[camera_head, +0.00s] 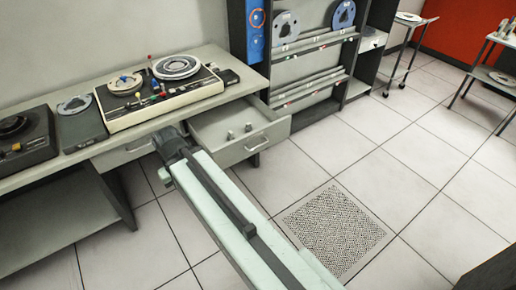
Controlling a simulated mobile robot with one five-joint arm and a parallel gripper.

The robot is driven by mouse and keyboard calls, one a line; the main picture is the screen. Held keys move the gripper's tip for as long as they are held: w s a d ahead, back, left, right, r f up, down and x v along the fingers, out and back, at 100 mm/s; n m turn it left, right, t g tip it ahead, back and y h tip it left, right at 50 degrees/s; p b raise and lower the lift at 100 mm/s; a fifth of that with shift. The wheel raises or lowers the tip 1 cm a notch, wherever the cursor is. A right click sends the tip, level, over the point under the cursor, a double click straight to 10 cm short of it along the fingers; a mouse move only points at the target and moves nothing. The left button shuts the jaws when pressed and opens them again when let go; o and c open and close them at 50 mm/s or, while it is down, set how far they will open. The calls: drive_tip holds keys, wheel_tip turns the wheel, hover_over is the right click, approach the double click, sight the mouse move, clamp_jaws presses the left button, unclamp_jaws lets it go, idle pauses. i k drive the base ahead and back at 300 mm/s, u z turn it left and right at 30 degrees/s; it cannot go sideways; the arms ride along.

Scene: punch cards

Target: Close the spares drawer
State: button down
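A grey drawer (262,147) stands pulled out from under the right part of the long desk. I cannot make out my gripper's fingers. I cannot tell whether my arm touches the drawer.
On the desk (218,55) stand a tape deck (160,90) and a dark machine (22,135). Another desk drawer (122,153) on the left looks shut. A reel rack (312,65) stands behind the open drawer. Tiled floor (400,170) with a perforated panel (335,228) is clear to the right.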

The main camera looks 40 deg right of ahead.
sight(210, 128)
drive_tip(key=u, duration=0.1)
drive_tip(key=i, duration=1)
drive_tip(key=z, duration=0.1)
